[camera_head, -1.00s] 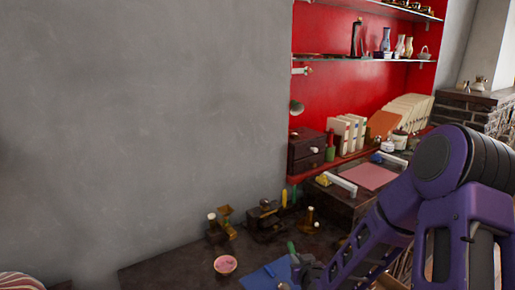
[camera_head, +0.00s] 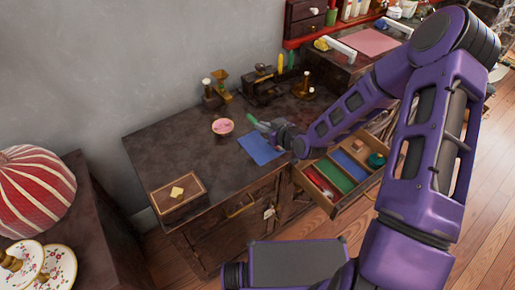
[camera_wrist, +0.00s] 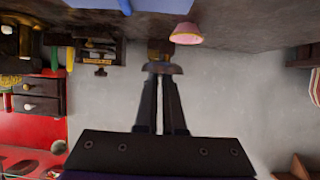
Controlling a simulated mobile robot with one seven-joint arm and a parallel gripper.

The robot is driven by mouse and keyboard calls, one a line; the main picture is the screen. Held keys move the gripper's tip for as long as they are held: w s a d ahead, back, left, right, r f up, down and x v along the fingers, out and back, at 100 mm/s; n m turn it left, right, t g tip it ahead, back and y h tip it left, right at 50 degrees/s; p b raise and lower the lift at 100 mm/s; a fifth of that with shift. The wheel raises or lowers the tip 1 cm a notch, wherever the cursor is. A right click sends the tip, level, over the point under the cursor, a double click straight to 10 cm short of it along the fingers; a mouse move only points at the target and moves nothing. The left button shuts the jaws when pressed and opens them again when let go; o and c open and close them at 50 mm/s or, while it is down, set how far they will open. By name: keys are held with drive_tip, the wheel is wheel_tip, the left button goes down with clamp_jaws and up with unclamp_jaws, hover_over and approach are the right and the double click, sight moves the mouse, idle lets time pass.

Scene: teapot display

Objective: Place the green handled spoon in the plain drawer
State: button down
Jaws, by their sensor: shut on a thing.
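My gripper (camera_head: 264,126) is above the dark desk (camera_head: 180,150), near the blue sheet. It is shut on the green handled spoon (camera_head: 251,119); only the green end shows clearly in the head view. In the wrist view the fingers of my gripper (camera_wrist: 161,70) are close together, and the spoon is hard to make out. An open drawer (camera_head: 333,211) juts from the desk front, right of and below my gripper. It has red, green and blue sections and a plain brown one (camera_head: 367,153) at the right, partly behind my arm.
A pink bowl (camera_head: 222,127) and a blue sheet (camera_head: 262,148) lie on the desk. A wooden box (camera_head: 178,196) stands at the front left. Dark and brass items (camera_head: 262,85) stand at the back. The desk between box and bowl is clear.

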sight(261, 152)
drive_tip(key=shift+a+f, duration=0.15)
drive_tip(key=shift+a, duration=0.05)
drive_tip(key=shift+f+b, duration=0.7)
drive_tip(key=shift+f, duration=4.1)
drive_tip(key=shift+f, duration=0.1)
drive_tip(key=shift+f, duration=0.15)
drive_tip(key=c, duration=1)
unclamp_jaws()
drive_tip(key=shift+r+p, duration=0.2)
drive_tip(key=shift+p, duration=0.1)
